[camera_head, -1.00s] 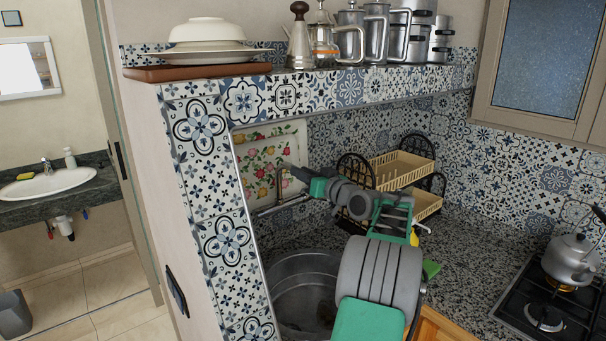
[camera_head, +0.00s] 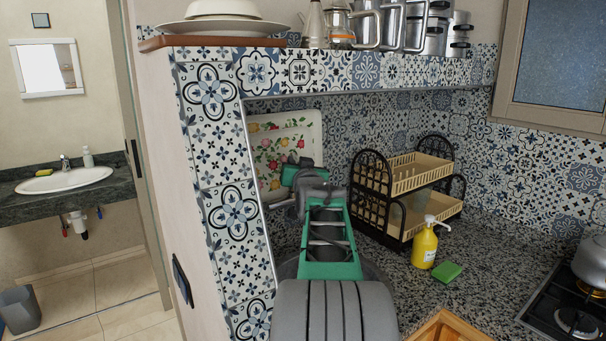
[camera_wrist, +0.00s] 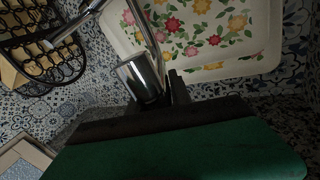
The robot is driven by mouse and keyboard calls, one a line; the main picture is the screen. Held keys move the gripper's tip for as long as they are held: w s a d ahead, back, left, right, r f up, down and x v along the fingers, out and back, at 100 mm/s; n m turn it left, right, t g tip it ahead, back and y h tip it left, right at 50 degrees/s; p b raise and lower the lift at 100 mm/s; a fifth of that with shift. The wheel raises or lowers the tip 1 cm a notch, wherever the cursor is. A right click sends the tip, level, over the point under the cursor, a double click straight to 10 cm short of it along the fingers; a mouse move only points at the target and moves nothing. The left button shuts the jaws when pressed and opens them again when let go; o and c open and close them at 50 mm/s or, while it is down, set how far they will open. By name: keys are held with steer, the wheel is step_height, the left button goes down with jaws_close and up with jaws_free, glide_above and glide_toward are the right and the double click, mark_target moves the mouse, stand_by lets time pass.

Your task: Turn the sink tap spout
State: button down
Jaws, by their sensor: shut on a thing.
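The chrome tap shows in the wrist view, with a thick cylindrical body (camera_wrist: 143,78) and a thin bent spout (camera_wrist: 146,35) rising beside it. My gripper (camera_wrist: 164,92) has its dark fingers at the lower part of the tap and is shut on the spout; the exact contact is partly hidden by my gripper's housing. In the head view my arm covers the tap and most of the round grey sink (camera_head: 287,269), and the fingertips cannot be made out there.
A floral tray (camera_head: 270,140) leans on the wall behind the tap. A two-tier dish rack (camera_head: 405,180), a yellow soap bottle (camera_head: 424,246) and a green sponge (camera_head: 447,272) stand right of my arm. The tiled pillar (camera_head: 226,205) is close on the left.

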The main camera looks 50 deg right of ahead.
steer(key=shift+w+a+m+g+h, duration=0.25)
steer(key=shift+a+m+g+h, duration=0.05)
steer(key=shift+a+h, duration=0.1)
steer(key=c, duration=1.3)
jaws_free()
steer(key=shift+o, duration=0.2)
steer(key=b+v, duration=0.3)
steer(key=v, duration=0.4)
steer(key=shift+s+a, duration=0.25)
